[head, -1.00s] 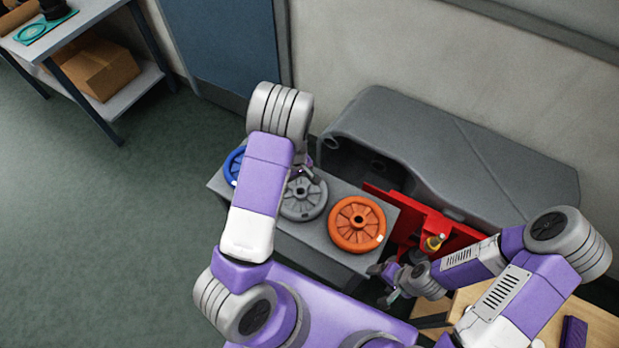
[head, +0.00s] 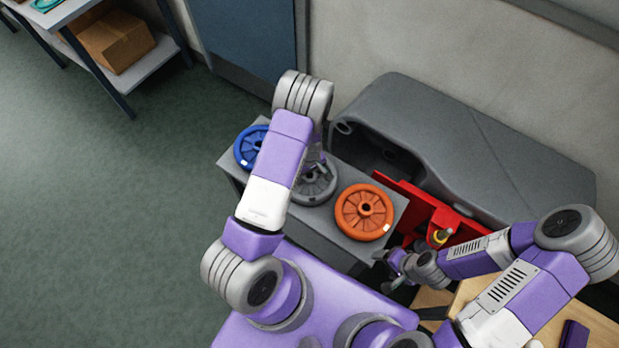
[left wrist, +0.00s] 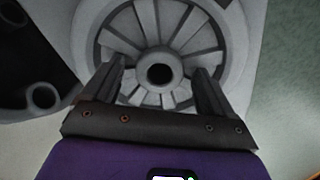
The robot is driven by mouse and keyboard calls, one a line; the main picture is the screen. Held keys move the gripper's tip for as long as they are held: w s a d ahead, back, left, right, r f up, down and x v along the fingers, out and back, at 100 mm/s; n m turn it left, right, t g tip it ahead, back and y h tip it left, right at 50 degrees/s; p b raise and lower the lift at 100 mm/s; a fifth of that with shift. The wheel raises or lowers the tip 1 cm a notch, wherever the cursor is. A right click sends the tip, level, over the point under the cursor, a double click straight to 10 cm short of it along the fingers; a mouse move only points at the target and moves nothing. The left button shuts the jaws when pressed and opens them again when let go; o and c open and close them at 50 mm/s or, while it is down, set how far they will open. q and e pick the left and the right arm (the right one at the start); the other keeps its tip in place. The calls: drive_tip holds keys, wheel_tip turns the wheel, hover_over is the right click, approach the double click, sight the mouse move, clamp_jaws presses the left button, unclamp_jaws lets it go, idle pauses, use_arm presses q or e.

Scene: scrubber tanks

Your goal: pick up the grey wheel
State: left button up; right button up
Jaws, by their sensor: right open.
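The grey wheel (head: 316,188) lies flat on the grey bench, between the blue wheel (head: 250,147) and the orange wheel (head: 364,212). My left arm hides part of it in the head view. My left gripper (head: 316,166) is over the grey wheel. In the left wrist view the spoked wheel (left wrist: 160,28) fills the middle. The two fingers of the left gripper (left wrist: 158,85) stand apart, one on each side of its round hub, with a gap to the hub. My right gripper (head: 391,268) is open and empty, right of the bench.
The grey bench (head: 227,161) carries the wheels. A big grey tank shell (head: 490,150) stands behind it by the wall. A red part (head: 408,203) is right of the bench. A wooden table (head: 470,293) is at the lower right.

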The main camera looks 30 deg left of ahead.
use_arm(q)
clamp_jaws()
idle(0.3)
drive_tip(key=shift+r, duration=0.1)
